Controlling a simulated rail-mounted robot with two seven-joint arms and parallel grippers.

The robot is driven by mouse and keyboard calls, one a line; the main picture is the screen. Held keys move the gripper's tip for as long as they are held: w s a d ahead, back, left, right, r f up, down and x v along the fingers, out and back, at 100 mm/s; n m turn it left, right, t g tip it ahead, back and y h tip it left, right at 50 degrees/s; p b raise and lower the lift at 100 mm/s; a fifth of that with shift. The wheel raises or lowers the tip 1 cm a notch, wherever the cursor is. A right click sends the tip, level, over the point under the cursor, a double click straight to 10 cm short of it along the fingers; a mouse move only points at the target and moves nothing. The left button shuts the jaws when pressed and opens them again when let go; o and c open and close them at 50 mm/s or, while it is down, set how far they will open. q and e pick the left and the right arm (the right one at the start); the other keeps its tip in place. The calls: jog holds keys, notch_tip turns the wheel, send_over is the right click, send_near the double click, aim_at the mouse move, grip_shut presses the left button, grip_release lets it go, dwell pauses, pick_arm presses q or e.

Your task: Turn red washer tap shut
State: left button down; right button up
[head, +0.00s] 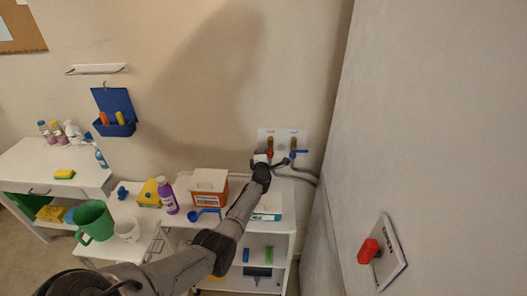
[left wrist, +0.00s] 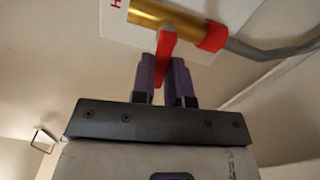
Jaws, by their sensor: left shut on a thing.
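The red washer tap is on a white plate (head: 283,136) on the back wall. In the left wrist view it has a brass body (left wrist: 168,20), a red collar (left wrist: 213,37) and a red lever (left wrist: 164,55). The lever stands across the brass body, pointing toward my gripper. My left gripper (left wrist: 168,78) is shut on the lever, its purple fingers on either side of it. In the head view, my left gripper (head: 262,160) covers part of the red tap (head: 270,153). My right gripper is not in view.
A blue-handled tap (head: 294,152) is just right of the red one. Grey hoses (head: 308,177) run below. A red handle (head: 368,251) is on the right wall.

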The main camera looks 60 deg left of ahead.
pick_arm(q)
jog(key=shift+r+m+p, duration=0.2)
jog(key=shift+m+p, duration=0.3)
jog(key=shift+m, duration=0.3)
jog(key=c, duration=1.1)
grip_release()
jog(key=shift+d, duration=0.1)
jog(key=p+v, duration=0.5)
jog(key=v, duration=0.8)
jog(key=shift+s+d, duration=0.2)
jog(key=shift+s, duration=0.15)
